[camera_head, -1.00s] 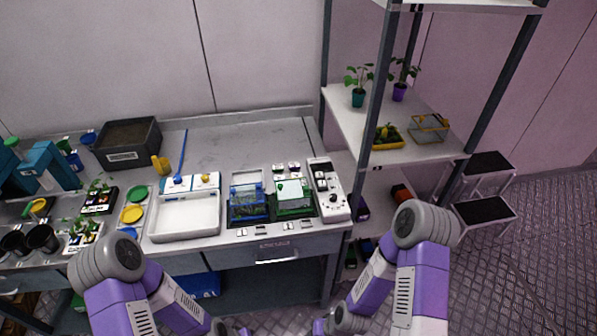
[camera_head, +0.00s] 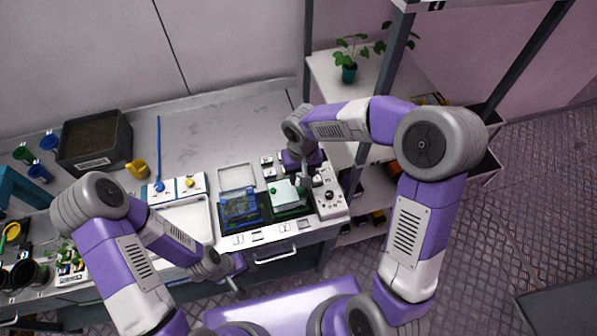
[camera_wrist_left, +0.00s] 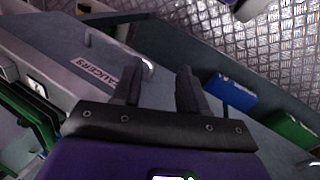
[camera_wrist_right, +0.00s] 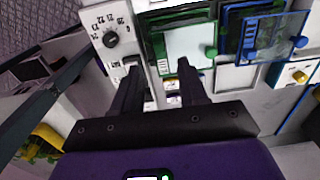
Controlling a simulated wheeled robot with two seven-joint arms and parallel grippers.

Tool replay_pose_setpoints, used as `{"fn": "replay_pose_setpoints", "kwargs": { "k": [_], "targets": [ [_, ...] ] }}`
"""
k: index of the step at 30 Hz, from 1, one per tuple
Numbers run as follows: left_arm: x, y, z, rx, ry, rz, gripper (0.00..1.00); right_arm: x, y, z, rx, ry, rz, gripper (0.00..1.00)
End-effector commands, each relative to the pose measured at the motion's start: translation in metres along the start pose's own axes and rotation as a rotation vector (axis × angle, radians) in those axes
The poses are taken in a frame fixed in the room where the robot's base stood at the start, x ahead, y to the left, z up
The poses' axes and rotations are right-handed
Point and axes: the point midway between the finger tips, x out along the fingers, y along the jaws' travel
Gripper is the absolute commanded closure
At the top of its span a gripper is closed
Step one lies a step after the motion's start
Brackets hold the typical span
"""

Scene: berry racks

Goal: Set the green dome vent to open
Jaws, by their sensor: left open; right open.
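The green dome (camera_head: 287,194) is a small clear-topped box with a green frame, on the bench beside the white dial panel. In the right wrist view the green dome (camera_wrist_right: 188,42) shows its pale top and a green knob (camera_wrist_right: 210,51) on one side. I cannot tell the vent's setting. My right gripper (camera_wrist_right: 158,78) is open and empty, close to the dome and the panel; its fingers are small in the head view. My left gripper (camera_head: 236,287) is open and empty, low in front of the bench; the left wrist view shows the drawer front beyond its fingers (camera_wrist_left: 158,85).
A blue dome (camera_head: 240,208) stands left of the green one. The white panel (camera_head: 329,199) with a dial is on the right. A white tray (camera_head: 190,216), a dark planter box (camera_head: 95,140) and a yellow cup (camera_head: 137,169) are further left.

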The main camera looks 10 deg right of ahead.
Motion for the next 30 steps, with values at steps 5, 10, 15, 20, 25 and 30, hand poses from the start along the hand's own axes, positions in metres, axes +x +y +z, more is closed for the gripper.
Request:
{"fn": "replay_pose_setpoints", "kwargs": {
  "k": [5, 10, 15, 20, 25, 30],
  "targets": [
    [0.001, -0.001, 0.0, -0.001, -0.001, 0.0, 0.57, 0.017, 0.002, 0.001, 0.002, -0.006, 0.011, 0.57],
    [0.002, -0.001, 0.0, -0.001, -0.001, 0.0, 0.57, 0.045, 0.002, 0.001, 0.001, -0.005, 0.01, 0.57],
    [0.002, -0.001, 0.0, 0.0, -0.001, 0.0, 0.57, 0.065, 0.002, 0.001, 0.001, -0.004, 0.008, 0.57],
    [0.003, -0.001, 0.0, 0.0, -0.001, 0.0, 0.57, 0.072, 0.002, 0.0, 0.0, -0.002, 0.008, 0.57],
    [0.002, -0.001, 0.0, 0.0, -0.001, 0.0, 0.57, 0.072, 0.002, 0.0, 0.001, -0.001, 0.007, 0.57],
    [0.002, -0.001, 0.0, 0.0, -0.001, 0.0, 0.57, 0.072, 0.002, 0.0, 0.001, -0.001, 0.007, 0.76]
  ]
}}
